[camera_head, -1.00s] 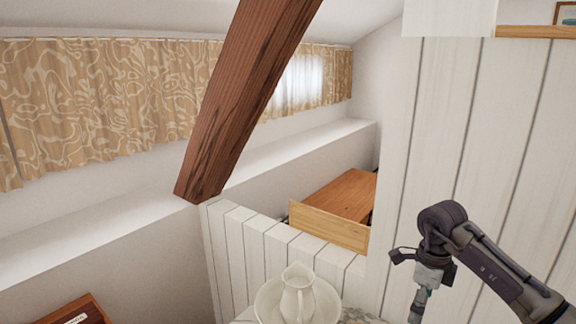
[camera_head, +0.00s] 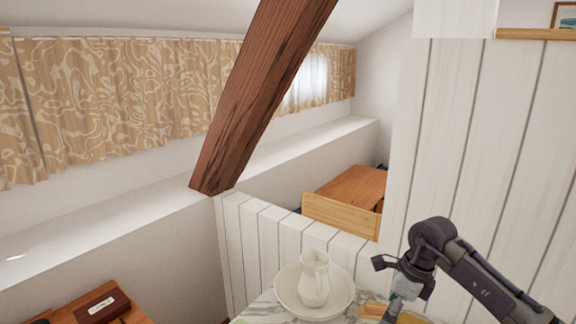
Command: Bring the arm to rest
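My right arm comes in from the lower right and bends down at its dark wrist. Its gripper (camera_head: 393,308) hangs at the bottom of the view, over the right part of a marble-topped stand (camera_head: 258,312). The fingers are small and partly cut off, so I cannot tell whether they are open or shut, or whether they hold anything. My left gripper is not in view.
A white pitcher (camera_head: 314,280) stands in a white basin (camera_head: 341,300) on the stand, left of my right gripper. A slanted timber beam (camera_head: 262,95) and white plank wall (camera_head: 480,150) stand behind. A brown box (camera_head: 101,303) is at lower left.

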